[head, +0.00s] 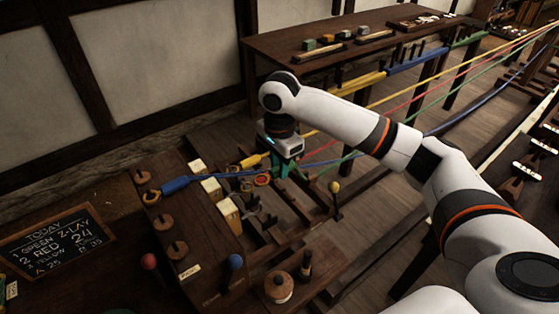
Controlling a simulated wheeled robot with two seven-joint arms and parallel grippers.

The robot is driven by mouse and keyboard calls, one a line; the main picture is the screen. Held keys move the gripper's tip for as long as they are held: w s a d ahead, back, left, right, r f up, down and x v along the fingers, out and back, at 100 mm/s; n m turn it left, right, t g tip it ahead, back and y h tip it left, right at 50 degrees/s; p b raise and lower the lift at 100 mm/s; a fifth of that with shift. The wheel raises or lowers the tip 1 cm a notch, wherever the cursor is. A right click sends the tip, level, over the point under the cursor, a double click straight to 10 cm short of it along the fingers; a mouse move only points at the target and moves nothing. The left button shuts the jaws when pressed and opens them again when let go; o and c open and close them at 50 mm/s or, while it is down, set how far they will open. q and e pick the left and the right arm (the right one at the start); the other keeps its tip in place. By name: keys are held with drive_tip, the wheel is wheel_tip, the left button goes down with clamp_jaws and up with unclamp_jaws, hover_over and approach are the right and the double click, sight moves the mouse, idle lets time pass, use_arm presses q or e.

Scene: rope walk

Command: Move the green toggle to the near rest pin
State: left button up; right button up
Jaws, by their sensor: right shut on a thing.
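My right gripper (281,163) points down over the wooden frame in the middle of the view. It is shut on the green toggle (279,171), which shows only in part below and between the jaws. Labels are too small to read, so I cannot tell for certain which is the near rest pin. My left gripper is out of view.
A blue toggle (175,186) lies on the board at a pin, its rope running right. A yellow toggle (250,161) and cream blocks (229,213) are close to my gripper. Ball-topped levers, red (148,261), blue (235,262) and yellow (334,187), stand up. A chalkboard (55,245) lies left.

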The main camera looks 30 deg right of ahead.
drive_tip(key=shift+f, duration=0.15)
idle(0.3)
drive_tip(key=s+f+p, duration=0.2)
drive_tip(key=s+f, duration=0.2)
drive_tip(key=f, duration=0.1)
drive_tip(key=shift+f, duration=0.2)
idle(1.0)
idle(0.4)
drive_tip(key=shift+f+p, duration=0.25)
drive_tip(key=shift+p, duration=0.6)
drive_tip(key=shift+f, duration=0.2)
drive_tip(key=shift+f+p, duration=0.45)
drive_tip(key=shift+f, duration=0.95)
